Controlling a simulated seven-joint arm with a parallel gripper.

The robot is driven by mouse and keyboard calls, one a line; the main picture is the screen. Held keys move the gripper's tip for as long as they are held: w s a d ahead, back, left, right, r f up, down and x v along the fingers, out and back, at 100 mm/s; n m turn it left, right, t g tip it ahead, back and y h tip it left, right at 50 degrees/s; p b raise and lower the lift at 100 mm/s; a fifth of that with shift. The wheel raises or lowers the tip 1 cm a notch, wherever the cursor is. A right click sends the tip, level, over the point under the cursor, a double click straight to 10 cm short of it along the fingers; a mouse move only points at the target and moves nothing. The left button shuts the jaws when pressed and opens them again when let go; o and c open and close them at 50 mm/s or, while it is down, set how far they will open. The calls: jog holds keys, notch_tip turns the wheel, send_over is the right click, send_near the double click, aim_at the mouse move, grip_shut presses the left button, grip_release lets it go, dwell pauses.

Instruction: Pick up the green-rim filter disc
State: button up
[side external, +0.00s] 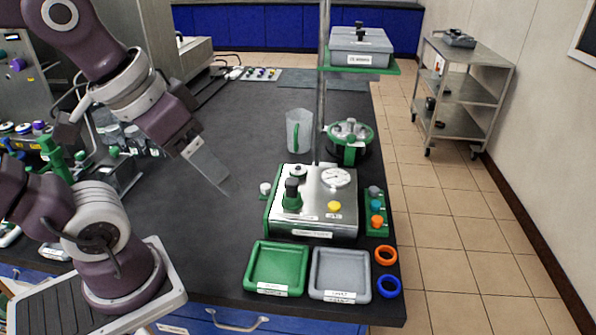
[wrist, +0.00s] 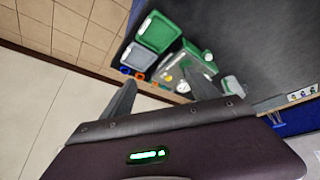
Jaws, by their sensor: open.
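I cannot make out a green-rim filter disc for certain in either view. A round steel vessel with a green rim (side external: 366,128) stands behind the steel control box, but it looks like a pot rather than a disc. My gripper (side external: 225,188) hangs empty above the dark bench, left of the control box, pointing down and right. In the wrist view my gripper (wrist: 161,88) is open, its two grey fingers apart with nothing between them.
The control box (side external: 318,183) has a gauge and knobs. A green tray (side external: 250,270) and grey tray (side external: 314,270) lie at the front. An orange ring (side external: 377,256) and blue ring (side external: 379,288) lie beside them. A jug (side external: 306,125) stands behind. The bench's middle is clear.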

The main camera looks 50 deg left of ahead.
jog(key=w+a+r+n+g, duration=0.2)
jog(key=w+a+n, duration=0.1)
jog(key=w+n, duration=0.55)
jog(key=n+g, duration=0.3)
jog(key=n, duration=1.1)
send_over(298, 166)
jog(key=d, duration=0.1)
jog(key=f, duration=1.5)
jog(key=shift+w+f, duration=0.35)
jog(key=f, duration=0.5)
jog(key=a+f, duration=0.1)
jog(key=f, duration=0.1)
jog(key=shift+s+f, duration=0.15)
jog(key=shift+s, duration=0.25)
jog(key=c, duration=1.4)
notch_tip(298, 166, up, 13)
